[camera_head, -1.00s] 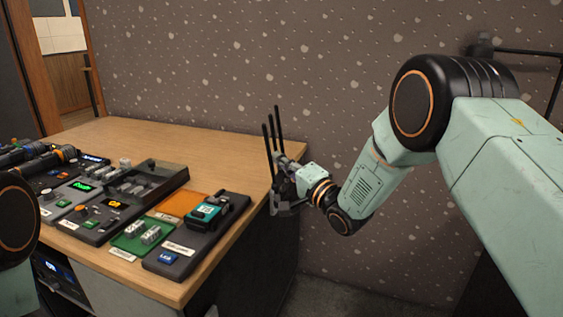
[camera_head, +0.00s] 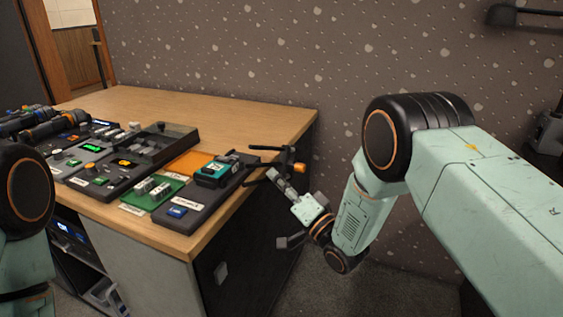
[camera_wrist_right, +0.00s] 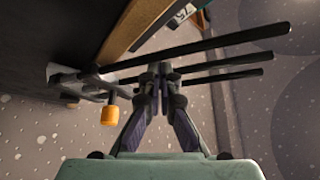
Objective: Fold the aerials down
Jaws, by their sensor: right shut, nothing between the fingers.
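The aerials (camera_head: 266,148) are thin black rods at the desk's right side. In the head view they lie nearly flat, pointing left toward the desk edge. The right wrist view shows three rods (camera_wrist_right: 215,67) fanning out from a grey bracket (camera_wrist_right: 75,80) with an orange knob (camera_wrist_right: 110,115). The knob also shows in the head view (camera_head: 299,167). My right gripper (camera_head: 276,177) is shut and empty, just below the rods. In the right wrist view its fingertips (camera_wrist_right: 160,69) are close against the rods; contact is unclear. My left gripper is out of view.
The wooden desk (camera_head: 200,105) carries several control panels and a teal device (camera_head: 216,171) near its right edge. Dark barrel-shaped items (camera_head: 45,130) lie at the left. The patterned wall (camera_head: 230,50) stands behind. The desk's middle back is clear, and floor shows to its right.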

